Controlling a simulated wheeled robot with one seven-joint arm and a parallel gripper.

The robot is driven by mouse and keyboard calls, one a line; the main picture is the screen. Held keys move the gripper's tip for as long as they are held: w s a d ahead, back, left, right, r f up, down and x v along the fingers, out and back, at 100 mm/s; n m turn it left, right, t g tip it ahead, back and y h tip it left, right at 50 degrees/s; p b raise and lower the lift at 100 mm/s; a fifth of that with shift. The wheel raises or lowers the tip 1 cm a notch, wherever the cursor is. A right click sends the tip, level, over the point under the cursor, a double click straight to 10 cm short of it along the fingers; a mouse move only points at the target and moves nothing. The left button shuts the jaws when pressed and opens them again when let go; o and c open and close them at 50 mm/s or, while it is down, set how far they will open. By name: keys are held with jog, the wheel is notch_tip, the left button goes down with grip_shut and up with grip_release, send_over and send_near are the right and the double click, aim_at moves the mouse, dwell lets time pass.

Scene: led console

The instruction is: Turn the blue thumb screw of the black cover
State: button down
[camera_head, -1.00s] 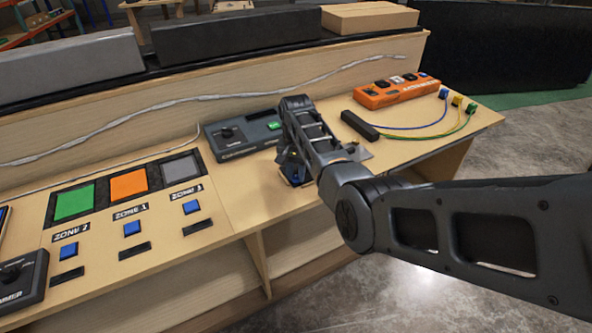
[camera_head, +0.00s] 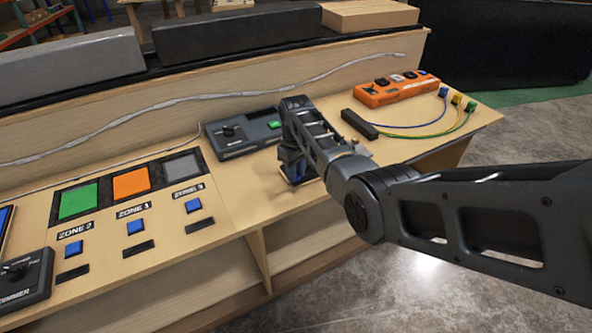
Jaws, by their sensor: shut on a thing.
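My gripper (camera_head: 295,177) points down at the console top, just in front of the grey box with the green button. It is shut, and a dark blue patch shows at its fingers, which fits the blue thumb screw, but the screw's outline is hidden by the gripper and arm.
The grey box (camera_head: 245,134) stands close behind my gripper. A black bar (camera_head: 360,124) and an orange power strip (camera_head: 397,92) with coloured cables lie to the right. Zone buttons (camera_head: 193,206) and coloured panels (camera_head: 131,183) are on the left. The console's front edge is close.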

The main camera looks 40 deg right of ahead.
jog(key=n, duration=0.6)
jog(key=shift+s+f+n, duration=0.2)
jog(key=shift+n, duration=0.1)
jog(key=n, duration=0.6)
jog(key=shift+a+p, duration=0.1)
jog(key=shift+p, duration=0.2)
jog(key=c, duration=0.9)
grip_release()
jog(key=shift+w, duration=0.1)
jog(key=shift+r, duration=0.1)
jog(key=shift+r, duration=0.1)
notch_tip(320, 180, up, 8)
jog(key=shift+f, duration=0.25)
